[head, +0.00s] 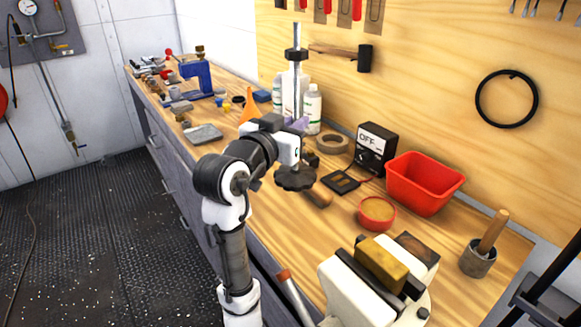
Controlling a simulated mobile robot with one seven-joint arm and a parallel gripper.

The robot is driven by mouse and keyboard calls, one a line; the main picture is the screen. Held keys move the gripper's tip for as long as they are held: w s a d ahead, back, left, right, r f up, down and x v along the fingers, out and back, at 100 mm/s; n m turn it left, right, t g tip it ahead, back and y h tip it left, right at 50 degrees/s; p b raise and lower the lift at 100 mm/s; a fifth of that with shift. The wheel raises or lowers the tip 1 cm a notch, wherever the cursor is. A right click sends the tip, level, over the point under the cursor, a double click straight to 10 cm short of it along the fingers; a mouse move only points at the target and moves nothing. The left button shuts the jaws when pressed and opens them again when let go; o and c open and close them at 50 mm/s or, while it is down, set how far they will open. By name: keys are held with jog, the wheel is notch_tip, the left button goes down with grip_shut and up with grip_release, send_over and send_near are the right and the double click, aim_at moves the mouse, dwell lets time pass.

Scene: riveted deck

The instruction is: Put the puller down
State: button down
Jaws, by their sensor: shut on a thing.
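The puller (295,178) is a tall upright tool with a bright metal shaft, a black collar near its top and a dark lobed foot. My gripper (296,147) is shut on it around the lower part of the shaft, over the wooden workbench (345,222). The fingertips are partly hidden by my wrist and the tool. I cannot tell whether the foot touches the bench top or hangs just above it.
A wooden handle (318,195) lies beside the foot. Close by are a tape roll (332,144), white bottles (313,108), a meter (376,147), a red bin (424,184) and a red tin (377,213). A vise (352,285) stands in front. Bare wood shows left of the tin.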

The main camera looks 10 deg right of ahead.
aim_at(294, 172)
notch_tip(294, 172, down, 12)
jog(key=shift+r, duration=0.25)
dwell(0.3)
jog(key=shift+f, duration=0.2)
jog(key=c, duration=1.5)
grip_release()
jog(key=shift+r, duration=0.25)
jog(key=b+v, duration=0.3)
jog(key=v, duration=0.9)
jog(key=shift+a, duration=0.1)
